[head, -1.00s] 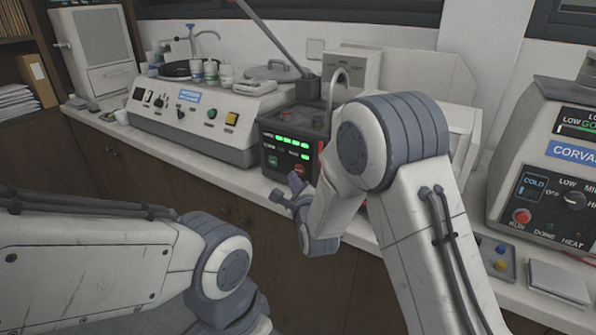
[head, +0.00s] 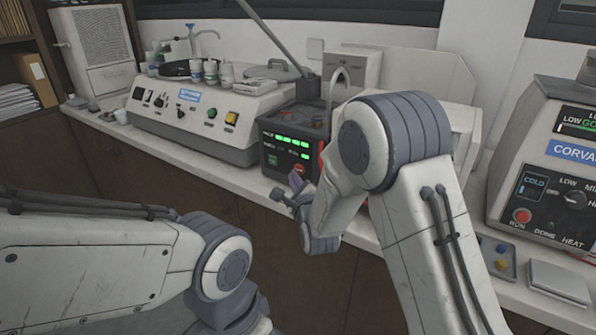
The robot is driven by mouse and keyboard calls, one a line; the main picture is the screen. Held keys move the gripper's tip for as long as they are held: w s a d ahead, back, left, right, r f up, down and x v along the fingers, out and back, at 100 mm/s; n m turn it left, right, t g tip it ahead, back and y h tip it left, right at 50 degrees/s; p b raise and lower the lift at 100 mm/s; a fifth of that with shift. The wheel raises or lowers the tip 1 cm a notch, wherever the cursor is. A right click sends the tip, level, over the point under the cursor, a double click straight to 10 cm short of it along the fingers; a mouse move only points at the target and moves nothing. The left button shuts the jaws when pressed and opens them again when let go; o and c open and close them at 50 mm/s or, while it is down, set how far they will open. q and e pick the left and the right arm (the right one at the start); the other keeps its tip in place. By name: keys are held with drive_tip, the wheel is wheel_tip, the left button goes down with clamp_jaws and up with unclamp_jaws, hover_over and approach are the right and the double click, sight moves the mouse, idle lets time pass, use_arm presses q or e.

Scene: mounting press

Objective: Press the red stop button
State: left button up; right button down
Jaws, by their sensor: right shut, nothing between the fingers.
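The mounting press is a dark box (head: 287,129) on the counter, with lit green indicators on its front. The red stop button (head: 299,169) is low on that front panel, to the right of a green button (head: 273,160). My right gripper (head: 288,192) is shut and empty, just below and in front of the panel. A small gap shows between it and the red button, but I cannot tell the depth. My right arm hides the press's right side. My left arm shows at the lower left; its gripper is out of view.
A pale machine with knobs and bottles (head: 195,110) stands left of the press. Another machine, with its own red RUN button (head: 522,216), stands at the right. A small tray (head: 497,256) lies before it. The counter's front edge (head: 230,178) runs below the press.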

drive_tip(key=shift+w+d, duration=0.2)
drive_tip(key=shift+w+d+b, duration=0.2)
drive_tip(key=shift+w+b, duration=0.1)
idle(0.7)
idle(0.3)
drive_tip(key=shift+s+a+b, duration=0.35)
drive_tip(key=shift+s+a, duration=0.1)
drive_tip(key=shift+s, duration=0.2)
drive_tip(key=shift+s+a+b, duration=0.4)
drive_tip(key=shift+s+a, duration=0.35)
drive_tip(key=shift+s, duration=0.3)
drive_tip(key=shift+s+a+b, duration=0.4)
drive_tip(key=shift+s+a, duration=0.35)
drive_tip(key=shift+s, duration=0.25)
